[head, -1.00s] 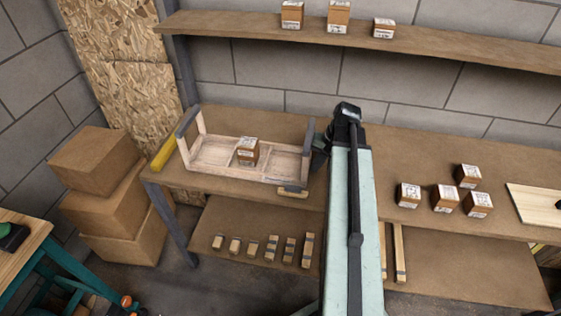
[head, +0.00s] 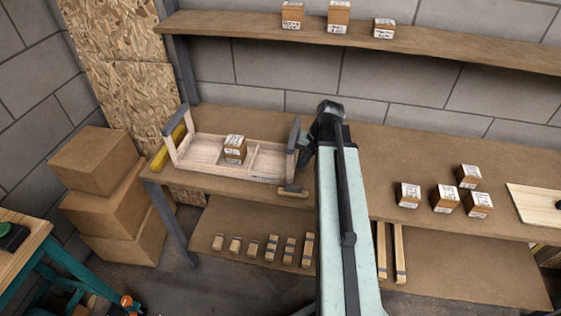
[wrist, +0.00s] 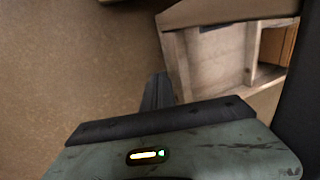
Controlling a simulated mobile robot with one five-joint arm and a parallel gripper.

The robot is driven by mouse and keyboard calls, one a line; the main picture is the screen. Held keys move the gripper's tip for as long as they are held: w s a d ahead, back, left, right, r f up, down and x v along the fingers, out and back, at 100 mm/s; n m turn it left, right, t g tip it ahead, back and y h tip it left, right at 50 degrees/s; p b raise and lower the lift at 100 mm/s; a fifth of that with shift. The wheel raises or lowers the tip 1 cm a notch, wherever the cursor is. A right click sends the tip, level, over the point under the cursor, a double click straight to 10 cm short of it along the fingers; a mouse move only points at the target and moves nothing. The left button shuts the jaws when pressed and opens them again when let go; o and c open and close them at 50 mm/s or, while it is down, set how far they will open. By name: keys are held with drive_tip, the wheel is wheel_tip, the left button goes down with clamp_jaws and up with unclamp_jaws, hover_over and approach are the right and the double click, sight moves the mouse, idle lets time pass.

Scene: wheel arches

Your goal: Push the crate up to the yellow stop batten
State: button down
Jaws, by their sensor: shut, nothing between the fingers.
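The crate (head: 205,151) is a pale wooden open box with dividers and grey-topped end posts, on the left part of the bench. A small labelled carton (head: 235,149) sits inside it. The yellow stop batten (head: 168,148) lies at the bench's left end, right by the crate's left end; I cannot tell whether they touch. My gripper (head: 305,151) is shut and empty at the crate's right end, seemingly against it, partly hidden by my arm. The wrist view shows the crate's corner (wrist: 178,60) close to my dark fingers (wrist: 158,92).
Several labelled cartons (head: 445,198) stand on the bench (head: 385,165) to the right. A small wooden block (head: 293,191) lies near the front edge by the crate. A shelf (head: 430,48) runs above. Stacked boxes (head: 100,190) stand on the floor at left.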

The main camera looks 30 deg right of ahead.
drive_tip(key=shift+w+a, duration=1.15)
drive_tip(key=shift+a, duration=0.2)
drive_tip(key=s+d+r+p, duration=0.2)
drive_tip(key=d, duration=0.1)
drive_tip(key=shift+s+r+p, duration=0.35)
drive_tip(key=shift+r+p, duration=0.05)
drive_tip(key=shift+s+d+r, duration=0.2)
drive_tip(key=shift+s+d, duration=0.1)
drive_tip(key=shift+d, duration=0.1)
drive_tip(key=shift+f, duration=0.1)
